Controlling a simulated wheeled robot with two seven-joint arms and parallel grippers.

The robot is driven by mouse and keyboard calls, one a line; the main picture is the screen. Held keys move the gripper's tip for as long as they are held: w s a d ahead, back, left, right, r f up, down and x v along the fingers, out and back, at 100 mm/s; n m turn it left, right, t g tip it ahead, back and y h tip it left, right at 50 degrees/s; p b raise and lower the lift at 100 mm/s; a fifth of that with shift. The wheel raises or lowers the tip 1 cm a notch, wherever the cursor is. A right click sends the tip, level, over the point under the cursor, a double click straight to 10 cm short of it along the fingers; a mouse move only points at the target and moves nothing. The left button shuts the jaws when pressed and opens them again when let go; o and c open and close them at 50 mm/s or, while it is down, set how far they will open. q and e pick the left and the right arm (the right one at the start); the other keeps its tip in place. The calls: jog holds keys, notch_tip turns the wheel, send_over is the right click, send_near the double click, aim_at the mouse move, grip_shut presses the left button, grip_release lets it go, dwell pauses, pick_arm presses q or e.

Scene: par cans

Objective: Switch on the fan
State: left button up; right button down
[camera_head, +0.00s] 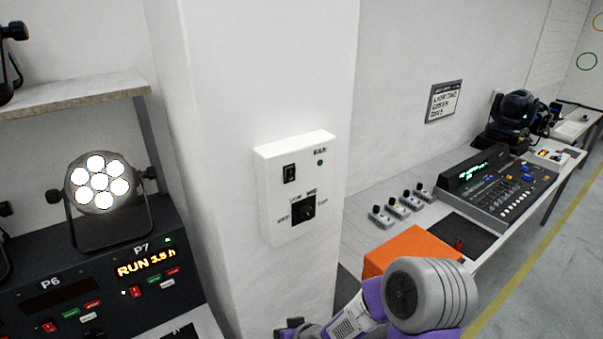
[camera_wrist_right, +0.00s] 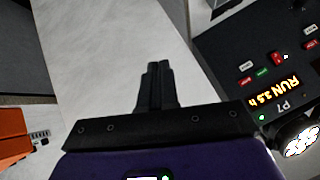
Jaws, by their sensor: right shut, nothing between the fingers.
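A white control box (camera_head: 295,190) is mounted on the white pillar in the head view. It has a black rocker switch (camera_head: 289,173) at upper left, a small green lamp (camera_head: 320,163) at upper right and a black rotary knob (camera_head: 304,209) with small labels below. The lettering is too small to read surely, and no fan itself is seen. My right gripper (camera_head: 288,328) is at the bottom edge, below the box and apart from it. In the wrist view its fingers (camera_wrist_right: 158,68) are shut and empty. My left gripper is not in view.
The white pillar (camera_head: 222,120) stands mid-view. At left, a lit lamp (camera_head: 97,186) stands on a black panel (camera_head: 190,262); its P7 display reads RUN. At right, a bench holds an orange block (camera_head: 410,247), several small knobbed boxes and a lighting console (camera_head: 500,185).

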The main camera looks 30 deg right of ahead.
aim_at(293, 169)
jog(key=d+r+n+t+h+p, duration=0.1)
jog(key=d+r+t, duration=0.25)
jog(key=r, duration=0.85)
jog(key=d+r+t+p, duration=0.1)
jog(key=d+r+t, duration=0.25)
jog(key=r, duration=0.85)
jog(key=s+d+r+n+t, duration=0.1)
jog(key=s+r, duration=0.3)
jog(key=r, duration=0.4)
jog(key=s+d+r+n+t, duration=0.1)
jog(key=s+r, duration=0.3)
jog(key=r, duration=0.5)
jog(key=shift+d+t+p, duration=0.35)
jog(key=shift+d+t, duration=0.3)
jog(key=shift+t, duration=0.25)
jog(key=w, duration=0.4)
jog(key=w+r, duration=0.1)
jog(key=w, duration=0.3)
jog(key=w+a, duration=0.1)
jog(key=w, duration=0.4)
jog(key=shift+r, duration=0.35)
jog(key=shift+w, duration=0.35)
jog(key=shift+r, duration=0.1)
